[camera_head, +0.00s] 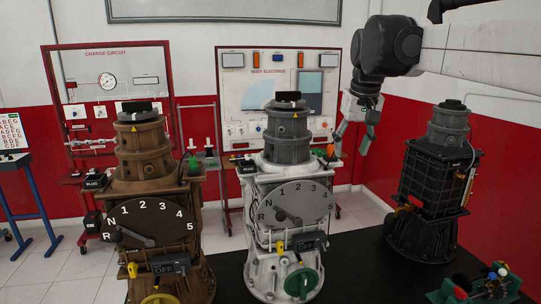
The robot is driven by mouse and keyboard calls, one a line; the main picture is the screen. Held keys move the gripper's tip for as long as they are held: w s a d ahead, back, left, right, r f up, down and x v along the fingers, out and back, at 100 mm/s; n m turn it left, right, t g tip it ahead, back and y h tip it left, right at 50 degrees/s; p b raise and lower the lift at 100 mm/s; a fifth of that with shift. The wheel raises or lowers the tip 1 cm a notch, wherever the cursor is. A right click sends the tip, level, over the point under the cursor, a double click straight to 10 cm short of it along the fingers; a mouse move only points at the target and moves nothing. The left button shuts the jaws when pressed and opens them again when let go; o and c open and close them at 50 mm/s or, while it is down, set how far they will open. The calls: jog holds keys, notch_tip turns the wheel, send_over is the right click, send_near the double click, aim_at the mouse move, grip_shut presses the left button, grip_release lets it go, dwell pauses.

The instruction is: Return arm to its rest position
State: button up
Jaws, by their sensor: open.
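My gripper (352,140) hangs pointing down from my arm (470,55), which reaches in from the upper right. Its fingers are open, with nothing seen between them. It is above and just right of the white engine trainer (297,215), near that trainer's orange-red knob (330,151); I cannot tell whether it touches anything. The white trainer has a grey gear dial (300,203) and a green wheel (302,282). A brown engine trainer (150,220) stands to the left. A black engine trainer (436,185) stands to the right of my gripper.
A dark table (365,270) carries the trainers, with free surface between the white and black ones. A small green-based item (475,288) lies at the front right. Red-framed panels, the charge circuit board (107,80) and the body electrics board (275,85), stand behind.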

jog(key=s+f+t+b, duration=0.3)
jog(key=s+f+b, duration=0.3)
jog(key=s+f, duration=2.2)
jog(key=shift+s+f+m+t+b, duration=0.15)
jog(key=shift+s+m+t+b, duration=0.25)
jog(key=shift+s, duration=0.5)
jog(key=shift+c, duration=0.3)
